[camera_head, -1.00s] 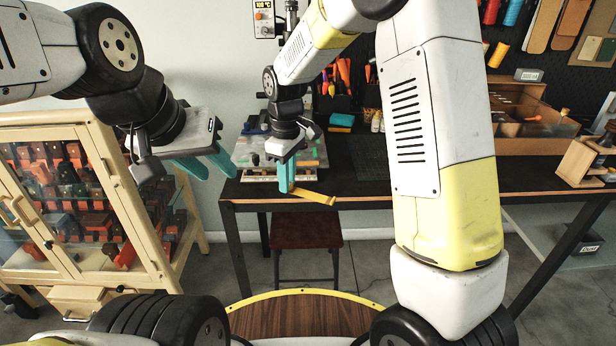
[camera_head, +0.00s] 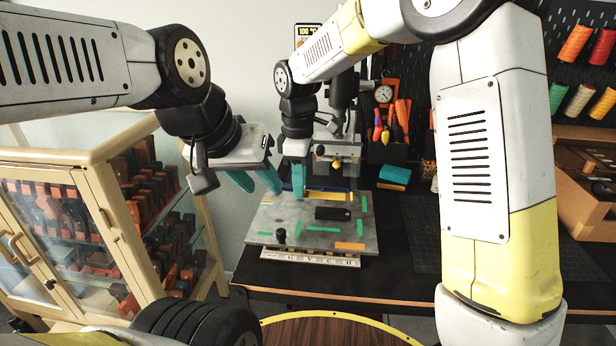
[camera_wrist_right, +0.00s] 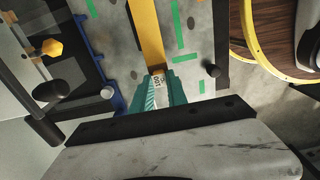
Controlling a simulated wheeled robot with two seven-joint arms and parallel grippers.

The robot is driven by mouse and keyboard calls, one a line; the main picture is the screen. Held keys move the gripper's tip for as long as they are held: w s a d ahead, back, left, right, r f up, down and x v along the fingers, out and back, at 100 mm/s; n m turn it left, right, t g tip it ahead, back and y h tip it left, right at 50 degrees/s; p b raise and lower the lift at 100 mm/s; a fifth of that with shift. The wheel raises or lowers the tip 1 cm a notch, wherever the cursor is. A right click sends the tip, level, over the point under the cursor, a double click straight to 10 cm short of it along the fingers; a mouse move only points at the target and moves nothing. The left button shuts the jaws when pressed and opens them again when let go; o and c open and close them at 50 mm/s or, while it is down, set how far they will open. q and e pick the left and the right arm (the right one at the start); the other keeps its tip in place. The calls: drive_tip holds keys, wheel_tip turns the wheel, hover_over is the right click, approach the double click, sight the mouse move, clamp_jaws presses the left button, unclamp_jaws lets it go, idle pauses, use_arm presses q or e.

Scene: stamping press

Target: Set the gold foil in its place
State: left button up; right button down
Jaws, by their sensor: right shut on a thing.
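The gold foil (camera_head: 330,196) is a narrow gold strip. My right gripper (camera_head: 297,193) is shut on its left end in the head view, and the strip runs off to the right over the back of the grey board (camera_head: 290,218). In the right wrist view the foil (camera_wrist_right: 147,35) runs away from between the teal fingers (camera_wrist_right: 157,90), with a small printed tag at the gripped end. I cannot tell whether the foil touches the board. My left gripper (camera_head: 260,187) is open and empty, left of the board. The stamping press (camera_head: 338,155) stands behind the board.
The board carries green and orange tape marks, a black tag (camera_head: 332,213) and a black knob (camera_head: 281,236). A blue rail (camera_wrist_right: 110,95) borders it in the wrist view. A glass cabinet (camera_head: 100,200) stands left. The dark mat (camera_head: 420,230) at right is clear.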

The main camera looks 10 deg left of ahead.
sight(301, 212)
drive_tip(key=shift+w, duration=0.45)
drive_tip(key=shift+d, duration=0.1)
drive_tip(key=shift+f, duration=2.25)
drive_tip(key=shift+f, duration=0.35)
drive_tip(key=shift+f, duration=0.3)
drive_tip(key=c, duration=1.2)
unclamp_jaws()
drive_tip(key=shift+c, duration=0.2)
